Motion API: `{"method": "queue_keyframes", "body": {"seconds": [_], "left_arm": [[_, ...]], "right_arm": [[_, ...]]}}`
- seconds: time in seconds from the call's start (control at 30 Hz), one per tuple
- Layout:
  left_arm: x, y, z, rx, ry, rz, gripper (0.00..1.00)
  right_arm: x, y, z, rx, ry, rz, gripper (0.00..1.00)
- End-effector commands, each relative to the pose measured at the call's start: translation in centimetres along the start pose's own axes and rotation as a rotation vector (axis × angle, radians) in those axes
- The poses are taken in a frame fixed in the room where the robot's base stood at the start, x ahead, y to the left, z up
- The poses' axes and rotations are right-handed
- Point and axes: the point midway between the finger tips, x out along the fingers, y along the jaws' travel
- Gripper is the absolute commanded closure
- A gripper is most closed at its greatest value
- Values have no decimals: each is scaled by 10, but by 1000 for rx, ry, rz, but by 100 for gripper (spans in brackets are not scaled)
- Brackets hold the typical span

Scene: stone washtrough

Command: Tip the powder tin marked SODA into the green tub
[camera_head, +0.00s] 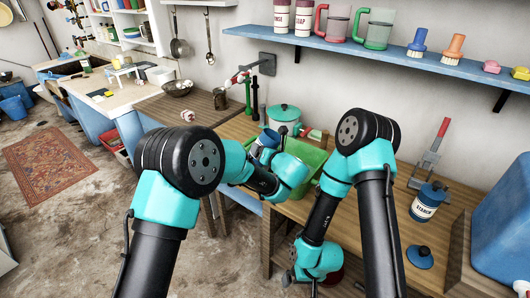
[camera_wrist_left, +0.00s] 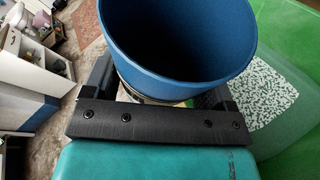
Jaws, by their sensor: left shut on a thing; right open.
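My left gripper (camera_wrist_left: 165,100) is shut around an open blue tin (camera_wrist_left: 180,75). Its mouth faces the wrist camera, its inside is dark, and its label cannot be read. In the head view the blue tin (camera_head: 266,141) is at the left edge of the green tub (camera_head: 314,155), partly behind my left arm. The green tub (camera_wrist_left: 300,150) lies right of the tin in the left wrist view, with a white-and-green speckled patch (camera_wrist_left: 262,100) inside. My right gripper (camera_head: 312,278) is open and low, at the front edge of the table, partly hidden by its own wrist.
A blue tin marked STARCH (camera_head: 426,205) stands at the right, with a loose blue lid (camera_head: 420,257) in front. A teal lidded pot (camera_head: 284,114) stands behind the tub. A large blue container (camera_head: 505,225) is far right. A shelf (camera_head: 400,60) runs above.

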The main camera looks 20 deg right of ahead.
Motion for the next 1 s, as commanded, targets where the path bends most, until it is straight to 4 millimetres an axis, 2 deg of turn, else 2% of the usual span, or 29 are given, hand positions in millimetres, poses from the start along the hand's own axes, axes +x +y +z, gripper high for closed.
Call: {"method": "queue_keyframes", "body": {"seconds": [0.17,0.37,0.67,1.0], "left_arm": [[4,4,-5,-5,7,9,53],[18,25,-32,-28,39,50,53],[44,74,-110,-69,126,160,53],[55,145,-218,-115,228,316,53]], "right_arm": [[0,0,0,0,0,0,0],[0,0,0,0,0,0,0],[0,0,0,0,0,0,0],[0,0,0,0,0,0,0]]}}
